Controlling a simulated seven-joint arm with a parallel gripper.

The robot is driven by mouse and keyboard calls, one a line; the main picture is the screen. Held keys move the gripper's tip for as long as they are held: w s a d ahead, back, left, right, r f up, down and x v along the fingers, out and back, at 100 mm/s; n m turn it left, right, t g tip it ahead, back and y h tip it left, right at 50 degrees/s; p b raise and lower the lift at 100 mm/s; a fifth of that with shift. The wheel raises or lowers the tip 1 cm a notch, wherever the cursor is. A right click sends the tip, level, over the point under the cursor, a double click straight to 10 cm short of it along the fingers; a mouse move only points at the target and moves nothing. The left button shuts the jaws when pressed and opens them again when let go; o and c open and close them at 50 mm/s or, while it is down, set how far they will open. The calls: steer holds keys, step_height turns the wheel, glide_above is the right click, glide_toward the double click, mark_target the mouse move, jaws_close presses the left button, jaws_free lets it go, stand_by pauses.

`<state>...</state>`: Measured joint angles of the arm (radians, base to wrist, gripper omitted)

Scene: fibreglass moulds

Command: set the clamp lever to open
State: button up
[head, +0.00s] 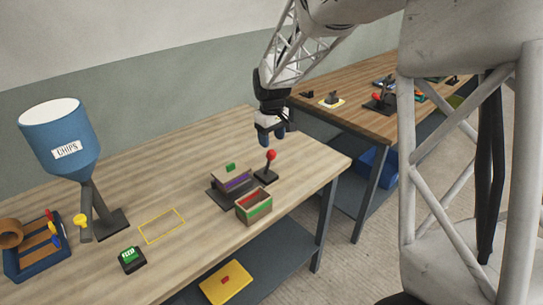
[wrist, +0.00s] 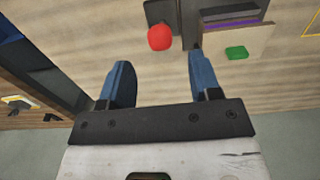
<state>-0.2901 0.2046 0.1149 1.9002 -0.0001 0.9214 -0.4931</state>
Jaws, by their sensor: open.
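A lever with a red knob (head: 271,155) stands on a dark base (head: 265,176) on the near wooden table, beside a mould fixture (head: 228,187) with a purple strip and a green tab (head: 230,167). I cannot tell which setting the lever is at. My gripper (head: 272,138) is open and empty, above the table near the lever. In the wrist view, the red knob (wrist: 160,37) lies just beyond the gap between my blue fingers (wrist: 160,72), apart from them. The green tab (wrist: 237,52) shows to the right of the fingers.
A small box (head: 254,206) with red and green stands in front of the fixture. A yellow outline (head: 163,226), a green-topped button (head: 129,258), a blue chips hopper (head: 60,140) and a blue tray (head: 38,262) lie left. Another table (head: 350,118) behind holds a second red-knobbed lever (head: 377,98).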

mark_target(271, 151)
steer(key=shift+f, duration=0.1)
stand_by(0.3)
steer(key=shift+f, duration=3.85)
jaws_close()
